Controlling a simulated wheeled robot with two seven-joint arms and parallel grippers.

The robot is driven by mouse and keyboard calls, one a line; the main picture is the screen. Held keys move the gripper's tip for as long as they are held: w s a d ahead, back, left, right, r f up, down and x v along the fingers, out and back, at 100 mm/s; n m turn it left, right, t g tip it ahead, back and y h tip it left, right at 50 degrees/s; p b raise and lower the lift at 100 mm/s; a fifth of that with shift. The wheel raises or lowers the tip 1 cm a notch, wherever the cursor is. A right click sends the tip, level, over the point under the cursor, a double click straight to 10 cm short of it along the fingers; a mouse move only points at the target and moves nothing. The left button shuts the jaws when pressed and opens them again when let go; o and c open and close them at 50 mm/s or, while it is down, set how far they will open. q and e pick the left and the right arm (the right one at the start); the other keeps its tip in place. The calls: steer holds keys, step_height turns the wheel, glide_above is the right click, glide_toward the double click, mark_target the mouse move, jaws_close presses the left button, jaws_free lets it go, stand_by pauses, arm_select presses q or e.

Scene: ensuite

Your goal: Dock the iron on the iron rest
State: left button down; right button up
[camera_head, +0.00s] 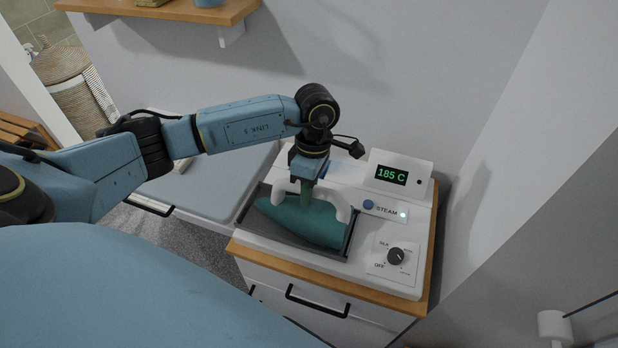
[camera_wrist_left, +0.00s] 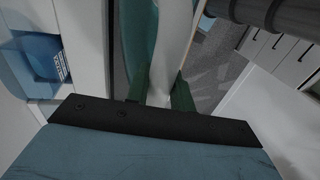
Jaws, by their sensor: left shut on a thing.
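The iron has a teal body (camera_head: 300,222) and a white arched handle (camera_head: 342,206). It lies over the dark recessed rest (camera_head: 345,246) in the white station. Whether its underside touches the rest or hovers just above cannot be told. My left gripper (camera_head: 307,194) comes down from above and is shut on the handle. In the left wrist view, the green fingers of my left gripper (camera_wrist_left: 159,92) stand on either side of the white handle (camera_wrist_left: 176,45), with teal body (camera_wrist_left: 135,35) beyond. The gripper hides part of the handle. My right gripper is not in view.
The station carries a display (camera_head: 391,175) reading 185 C, a STEAM button (camera_head: 368,204) and a dial (camera_head: 396,256). It stands on a wood-topped cabinet (camera_head: 330,290) close to the right wall. A padded grey-blue board (camera_head: 215,185) lies left. A shelf (camera_head: 170,10) hangs above.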

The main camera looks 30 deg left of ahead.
mark_target(312, 200)
arm_select(q)
steer(key=shift+w, duration=0.1)
steer(key=c, duration=1.2)
jaws_free()
steer(key=shift+r, duration=0.25)
step_height(312, 200, up, 11)
steer(key=w+b, duration=0.2)
steer(key=shift+a+r+b, duration=0.2)
steer(key=shift+a+b, duration=0.05)
steer(key=shift+b, duration=0.05)
